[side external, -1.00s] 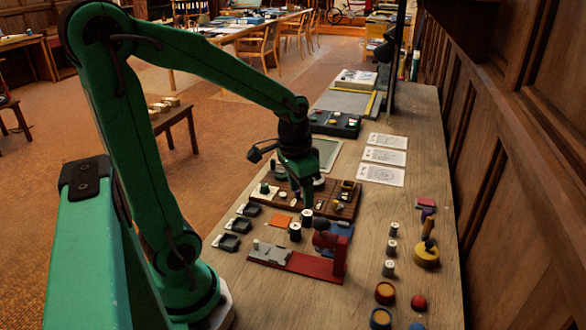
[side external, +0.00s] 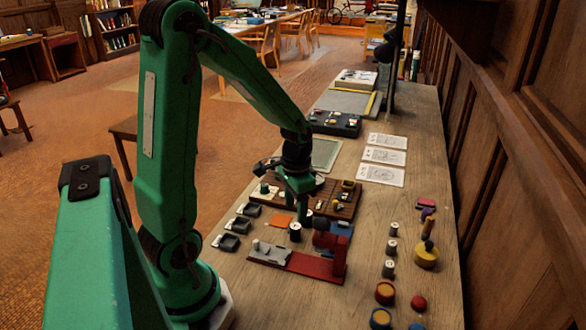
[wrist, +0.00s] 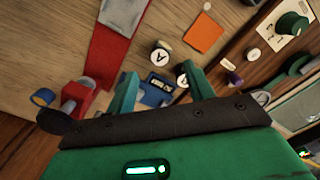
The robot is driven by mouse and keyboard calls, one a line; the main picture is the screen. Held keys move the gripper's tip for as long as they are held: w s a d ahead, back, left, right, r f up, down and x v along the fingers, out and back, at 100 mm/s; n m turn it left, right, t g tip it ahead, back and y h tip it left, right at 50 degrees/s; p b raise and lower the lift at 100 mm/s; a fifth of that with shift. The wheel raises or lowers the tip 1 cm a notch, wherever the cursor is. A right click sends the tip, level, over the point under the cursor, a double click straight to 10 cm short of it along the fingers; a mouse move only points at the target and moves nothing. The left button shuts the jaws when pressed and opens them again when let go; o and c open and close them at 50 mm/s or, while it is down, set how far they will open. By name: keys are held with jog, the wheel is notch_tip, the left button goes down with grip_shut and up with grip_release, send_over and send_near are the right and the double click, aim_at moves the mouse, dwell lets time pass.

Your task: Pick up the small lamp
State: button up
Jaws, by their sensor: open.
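My gripper (side external: 301,208) is open and empty, pointing down over the near edge of the brown board. In the wrist view its two green fingers (wrist: 158,72) stand apart over a small blue unit (wrist: 158,92) with a dark panel and pale pieces on it. I cannot single out a small lamp with certainty. A white-topped cylinder marked A (wrist: 161,55) lies just beyond the fingertips. A second marked cylinder (wrist: 182,78) is beside the right finger, partly hidden by it. In the side view one dark cylinder (side external: 295,232) stands just in front of the gripper.
A red stand (side external: 339,262) with a round dark head is close in front. The brown board (side external: 332,204) carries knobs and small parts. An orange square (side external: 281,220) lies flat to the left. Several small cylinders and pots stand along the right side, with bare wood between.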

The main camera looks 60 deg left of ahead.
aim_at(295, 226)
jog(key=shift+f, duration=0.3)
jog(key=shift+f, duration=0.1)
jog(key=shift+f, duration=2.5)
jog(key=c, duration=1.1)
